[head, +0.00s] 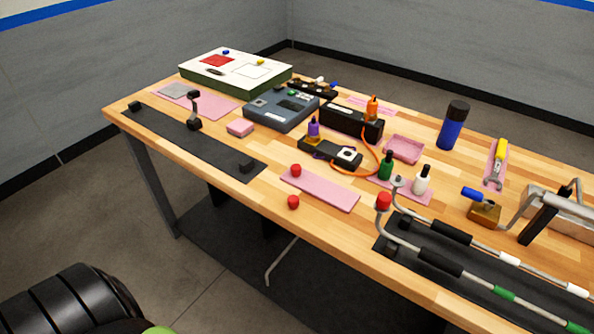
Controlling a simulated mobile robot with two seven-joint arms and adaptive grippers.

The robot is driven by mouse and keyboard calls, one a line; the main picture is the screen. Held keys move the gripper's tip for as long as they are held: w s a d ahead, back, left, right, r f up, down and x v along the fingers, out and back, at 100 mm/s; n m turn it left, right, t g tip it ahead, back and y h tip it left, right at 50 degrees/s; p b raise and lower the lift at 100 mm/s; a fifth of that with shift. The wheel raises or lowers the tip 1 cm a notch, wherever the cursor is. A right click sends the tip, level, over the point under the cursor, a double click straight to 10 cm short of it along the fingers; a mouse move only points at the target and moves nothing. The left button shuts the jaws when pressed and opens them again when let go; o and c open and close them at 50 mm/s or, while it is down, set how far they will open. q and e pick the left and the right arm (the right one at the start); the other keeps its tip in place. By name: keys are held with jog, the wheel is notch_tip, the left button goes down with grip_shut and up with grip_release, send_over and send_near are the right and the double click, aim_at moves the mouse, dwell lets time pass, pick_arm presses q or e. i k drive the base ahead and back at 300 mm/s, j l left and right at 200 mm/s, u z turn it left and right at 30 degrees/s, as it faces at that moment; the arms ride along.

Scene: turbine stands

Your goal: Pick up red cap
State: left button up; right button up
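Three red caps show in the head view. One red cap (296,170) sits on the left end of a long pink mat (325,190). A second red cap (293,202) lies on the bare wood just in front of that mat, near the table's front edge. A third red cap (384,201) is on the upturned end of a grey bent tube (386,232). Neither of my grippers shows in this view.
The wooden table (215,211) also holds a black tube stand (392,245), a green bottle (386,166), a white bottle (422,181), a black strip (180,137), a grey-blue device (282,107) and a blue canister (453,127). Bare wood surrounds the loose front cap.

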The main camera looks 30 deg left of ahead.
aim_at(296, 168)
jog(key=z, duration=1.5)
jog(key=u, duration=2.5)
